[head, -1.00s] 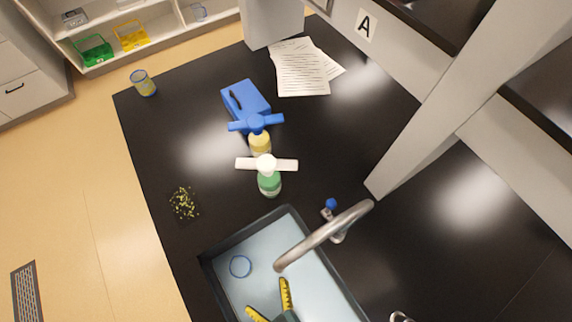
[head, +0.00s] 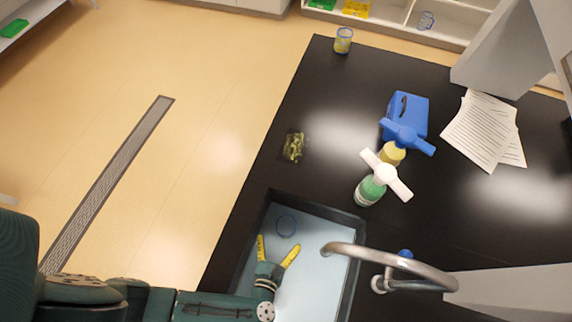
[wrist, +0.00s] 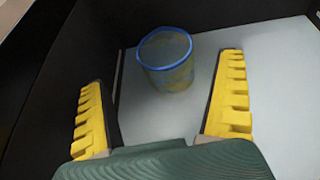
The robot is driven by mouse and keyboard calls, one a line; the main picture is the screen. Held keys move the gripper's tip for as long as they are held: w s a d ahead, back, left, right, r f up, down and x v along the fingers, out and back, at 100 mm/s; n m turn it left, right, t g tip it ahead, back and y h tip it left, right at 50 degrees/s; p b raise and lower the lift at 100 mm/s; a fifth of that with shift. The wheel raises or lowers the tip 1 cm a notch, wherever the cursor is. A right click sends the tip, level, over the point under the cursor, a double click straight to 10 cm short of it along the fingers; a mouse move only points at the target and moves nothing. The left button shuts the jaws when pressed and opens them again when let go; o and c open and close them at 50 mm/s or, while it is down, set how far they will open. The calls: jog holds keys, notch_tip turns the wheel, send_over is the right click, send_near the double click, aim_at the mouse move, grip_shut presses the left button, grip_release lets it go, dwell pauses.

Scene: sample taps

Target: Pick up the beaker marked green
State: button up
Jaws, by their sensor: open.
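A clear beaker with a blue rim stands in the sink, seen in the head view (head: 286,226) and the wrist view (wrist: 166,62). Yellowish patches show on its wall in the wrist view; I cannot make out a green mark. My gripper (head: 280,242) is open in the sink, its yellow fingers pointing toward this beaker. In the wrist view the beaker is beyond my palm, between the lines of the two fingers and apart from both. Another blue-rimmed beaker (head: 343,40), yellowish, stands at the bench's far left corner. No green mark is readable on it.
A curved metal tap (head: 385,258) reaches over the sink's right side. The sink wall (wrist: 45,100) is close on the left. A green bottle (head: 369,192), a yellow bottle (head: 391,154), a blue box (head: 407,113) and papers (head: 480,130) are on the black bench.

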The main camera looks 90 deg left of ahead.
aim_at(288, 218)
jog(key=x, duration=0.4)
jog(key=b+x, duration=0.1)
jog(key=x, duration=0.1)
jog(key=shift+w+a+f, duration=0.1)
jog(key=shift+w+a, duration=0.2)
jog(key=shift+w, duration=0.1)
jog(key=c, duration=1.3)
jog(key=shift+c, duration=0.2)
